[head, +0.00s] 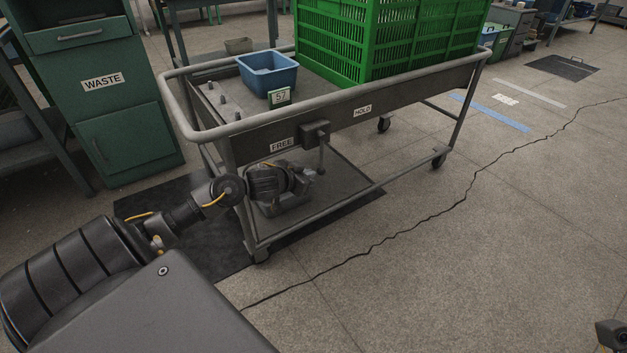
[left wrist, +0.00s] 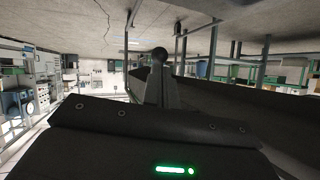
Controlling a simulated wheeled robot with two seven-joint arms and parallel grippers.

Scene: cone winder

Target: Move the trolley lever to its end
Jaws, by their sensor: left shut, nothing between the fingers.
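The grey trolley (head: 240,133) stands in the middle of the head view. A dark lever housing (head: 316,131) sits on its front side rail, between the FREE label (head: 282,144) and the HOLD label (head: 362,110). The lever (head: 321,156) hangs down from the housing. My left gripper (head: 313,173) is shut and empty, close to the lever's lower end. In the left wrist view a dark round knob (left wrist: 160,53) shows just past the shut fingers (left wrist: 160,88); I cannot tell whether they touch.
The trolley carries a green crate (head: 390,40) and a blue bin (head: 267,73) with a 57 tag (head: 280,96). A green WASTE cabinet (head: 101,100) stands at left. The floor right of the trolley is open, with a crack (head: 455,204) across it.

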